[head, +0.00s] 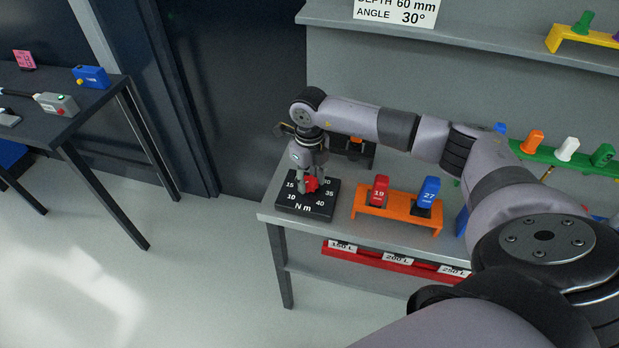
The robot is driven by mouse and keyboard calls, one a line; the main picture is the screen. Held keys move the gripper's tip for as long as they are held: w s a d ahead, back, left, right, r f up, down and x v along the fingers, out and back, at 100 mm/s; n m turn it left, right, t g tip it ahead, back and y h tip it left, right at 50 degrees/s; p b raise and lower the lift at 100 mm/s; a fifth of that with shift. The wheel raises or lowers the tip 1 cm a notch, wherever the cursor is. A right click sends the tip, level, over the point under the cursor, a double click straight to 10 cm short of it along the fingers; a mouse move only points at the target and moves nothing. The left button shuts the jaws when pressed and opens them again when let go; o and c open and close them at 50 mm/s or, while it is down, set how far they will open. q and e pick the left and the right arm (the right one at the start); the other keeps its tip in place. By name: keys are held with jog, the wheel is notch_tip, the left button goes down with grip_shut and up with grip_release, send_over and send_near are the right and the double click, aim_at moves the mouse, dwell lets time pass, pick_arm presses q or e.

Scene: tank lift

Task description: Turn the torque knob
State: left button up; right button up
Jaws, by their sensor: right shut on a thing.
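The torque knob (312,184) is red and sits on a black dial plate (289,205) at the left end of the grey workbench. The plate carries white numbers 10, 15, 30, 35 and 40 and the label "N m". My right gripper (310,186) points down at the dial and is shut on the red knob. The gripper hides part of the knob and the upper part of the scale, so I cannot tell which value the knob points to. My left gripper is not in view.
Right of the dial, an orange rack (397,214) holds a red piece marked 19 (379,190) and a blue piece marked 27 (428,192). A dark device (352,152) stands behind. A green rack (585,163) is farther right. A dark table (60,125) stands left across open floor.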

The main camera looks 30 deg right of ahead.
jog(key=c, duration=0.4)
jog(key=shift+m, duration=0.3)
